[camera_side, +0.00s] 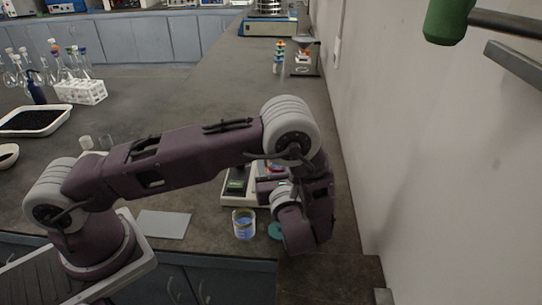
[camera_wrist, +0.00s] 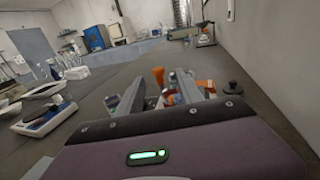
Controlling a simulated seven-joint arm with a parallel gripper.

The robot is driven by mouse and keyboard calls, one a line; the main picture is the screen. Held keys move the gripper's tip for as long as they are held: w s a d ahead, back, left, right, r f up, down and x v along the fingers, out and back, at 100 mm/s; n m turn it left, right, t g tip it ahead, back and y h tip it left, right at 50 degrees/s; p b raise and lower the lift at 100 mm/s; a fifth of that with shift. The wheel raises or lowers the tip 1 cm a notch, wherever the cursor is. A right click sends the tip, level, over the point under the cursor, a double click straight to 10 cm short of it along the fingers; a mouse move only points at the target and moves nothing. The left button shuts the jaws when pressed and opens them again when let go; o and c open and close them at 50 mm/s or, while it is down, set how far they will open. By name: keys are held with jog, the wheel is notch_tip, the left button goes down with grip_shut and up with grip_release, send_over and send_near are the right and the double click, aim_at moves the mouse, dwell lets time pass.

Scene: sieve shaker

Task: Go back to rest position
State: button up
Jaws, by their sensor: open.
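My arm is bent over the dark bench in the side view, with its wrist low near the right edge by the wall. My gripper shows in the wrist view (camera_wrist: 160,92), with two grey fingers apart and pointing along the bench. In the side view its fingers are mostly hidden by the wrist. An orange-topped item (camera_wrist: 158,74) appears between the fingers in the wrist view; I cannot tell its distance, and nothing is seen gripped.
A grey plate (camera_side: 163,224) lies farther left. A tube rack (camera_side: 80,93) and black-filled tray (camera_side: 30,121) are at left. The wall (camera_side: 440,170) is close at right.

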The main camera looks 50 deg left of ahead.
jog(key=shift+r, duration=0.1)
jog(key=s+a+r+n+g+h, duration=0.25)
jog(key=s+r+n+g, duration=0.25)
jog(key=s+r+n, duration=0.25)
jog(key=s+a+r+n+g+h, duration=0.2)
jog(key=s+r+n+g+h, duration=0.25)
jog(key=s+r+n, duration=0.35)
jog(key=s+d+r+n+t+h, duration=0.4)
jog(key=s+d+n+t+h, duration=0.2)
jog(key=s+d+n+h, duration=0.2)
jog(key=s+d, duration=0.2)
jog(key=s, duration=0.1)
jog(key=shift+h, duration=0.3)
jog(key=shift+n, duration=0.25)
